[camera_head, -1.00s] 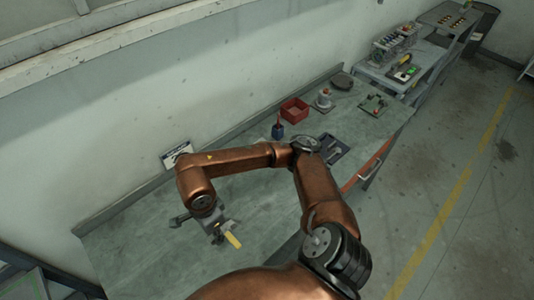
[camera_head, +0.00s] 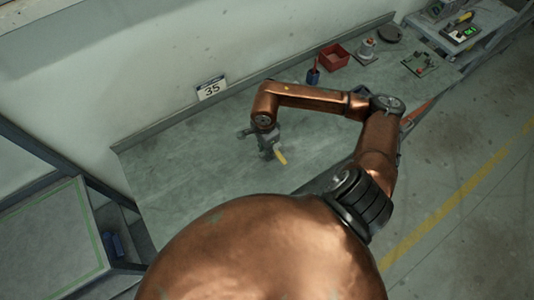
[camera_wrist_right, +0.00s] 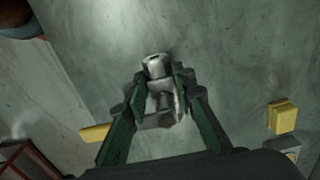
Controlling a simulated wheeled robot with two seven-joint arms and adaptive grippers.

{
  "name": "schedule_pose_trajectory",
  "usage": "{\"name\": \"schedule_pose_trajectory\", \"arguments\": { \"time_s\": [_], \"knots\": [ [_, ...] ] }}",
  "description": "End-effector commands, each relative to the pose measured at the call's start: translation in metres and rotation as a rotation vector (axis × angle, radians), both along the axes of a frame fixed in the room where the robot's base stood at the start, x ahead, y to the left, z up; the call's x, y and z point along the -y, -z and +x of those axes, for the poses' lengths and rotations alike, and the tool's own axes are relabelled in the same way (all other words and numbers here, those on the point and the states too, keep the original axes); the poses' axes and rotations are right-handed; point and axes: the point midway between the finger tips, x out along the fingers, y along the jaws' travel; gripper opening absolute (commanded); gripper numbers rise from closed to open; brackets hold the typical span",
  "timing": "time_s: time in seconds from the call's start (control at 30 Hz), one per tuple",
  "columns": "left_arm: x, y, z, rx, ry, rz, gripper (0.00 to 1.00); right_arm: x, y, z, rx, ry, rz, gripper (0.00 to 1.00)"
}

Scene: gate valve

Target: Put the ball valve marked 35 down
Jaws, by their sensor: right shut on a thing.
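My right gripper (camera_head: 265,138) is above the left part of the grey bench. It is shut on the ball valve, whose yellow lever (camera_head: 281,157) sticks out beside the fingers in the head view. In the right wrist view, the metal valve body (camera_wrist_right: 158,68) sits between the two green fingers of the gripper (camera_wrist_right: 160,88). I cannot tell whether the valve touches the bench. A white card marked 35 (camera_head: 211,88) stands at the wall behind the gripper. My left gripper is not in view.
The bench top (camera_head: 185,180) is bare around the gripper. A green-edged surface (camera_head: 45,245) is at lower left. The right wrist view also shows a yellow block (camera_wrist_right: 282,117).

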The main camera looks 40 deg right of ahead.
Motion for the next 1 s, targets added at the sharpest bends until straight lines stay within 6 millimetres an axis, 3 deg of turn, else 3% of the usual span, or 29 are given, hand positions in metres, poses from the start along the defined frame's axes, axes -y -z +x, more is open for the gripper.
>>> {"name": "schedule_pose_trajectory", "arguments": {
  "time_s": [0.17,0.3,0.47,0.8,0.83,1.0],
  "knots": [
    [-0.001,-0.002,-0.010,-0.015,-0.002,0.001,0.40,0.011,0.013,0.001,-0.001,0.003,-0.001,0.00],
    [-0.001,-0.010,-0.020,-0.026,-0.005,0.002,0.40,0.008,0.032,0.001,-0.001,0.001,0.003,0.00],
    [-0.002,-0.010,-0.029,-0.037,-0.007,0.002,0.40,0.009,0.041,0.001,0.002,-0.002,0.001,0.00],
    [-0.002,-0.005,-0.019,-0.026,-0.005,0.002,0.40,0.009,0.045,0.001,0.002,-0.002,0.000,0.00],
    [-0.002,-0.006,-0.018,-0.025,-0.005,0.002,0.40,0.009,0.045,0.001,0.000,-0.001,-0.001,0.25],
    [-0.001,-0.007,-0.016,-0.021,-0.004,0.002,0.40,0.009,0.044,0.001,0.001,-0.001,0.000,0.37]
  ]
}}
